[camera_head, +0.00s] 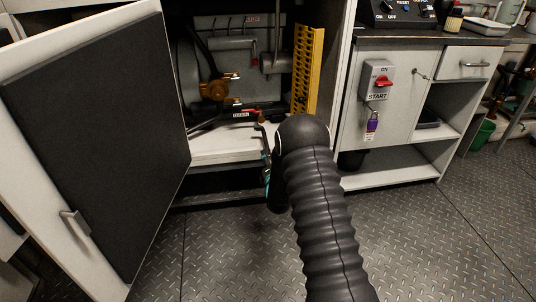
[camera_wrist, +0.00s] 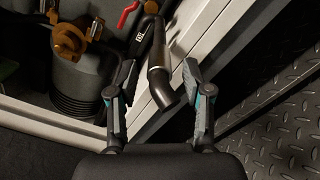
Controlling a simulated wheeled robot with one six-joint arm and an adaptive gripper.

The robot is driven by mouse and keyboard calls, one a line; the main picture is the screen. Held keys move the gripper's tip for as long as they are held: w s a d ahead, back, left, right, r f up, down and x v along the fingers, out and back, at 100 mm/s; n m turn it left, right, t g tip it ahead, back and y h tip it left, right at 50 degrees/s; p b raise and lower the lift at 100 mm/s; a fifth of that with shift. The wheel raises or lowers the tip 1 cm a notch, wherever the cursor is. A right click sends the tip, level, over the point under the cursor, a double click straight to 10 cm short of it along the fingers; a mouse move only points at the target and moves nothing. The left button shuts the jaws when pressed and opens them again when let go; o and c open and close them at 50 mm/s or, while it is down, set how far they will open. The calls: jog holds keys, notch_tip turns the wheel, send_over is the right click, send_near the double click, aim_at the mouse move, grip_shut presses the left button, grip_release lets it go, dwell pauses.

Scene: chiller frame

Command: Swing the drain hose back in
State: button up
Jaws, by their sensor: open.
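The drain hose (camera_wrist: 158,62) is a dark grey tube with a bent end in the wrist view. It runs down from the valve area and its end sticks out over the white cabinet sill. My gripper (camera_wrist: 160,75) is open, with one finger on each side of the hose; I cannot tell whether either finger touches it. In the head view my gripper (camera_head: 266,165) is at the cabinet's front opening, mostly hidden behind my black arm. The red valve handle (camera_wrist: 128,14) is above and left of the hose.
The white cabinet door (camera_head: 100,150) stands wide open on the left. Inside are a brass fitting (camera_head: 215,90), a grey tank (camera_wrist: 82,75) and a yellow slotted rail (camera_head: 307,70). A switch box with a purple padlock (camera_head: 373,122) is on the right. The metal floor (camera_head: 430,240) is clear.

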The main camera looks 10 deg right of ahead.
jog(key=shift+w, duration=1.4)
grip_shut()
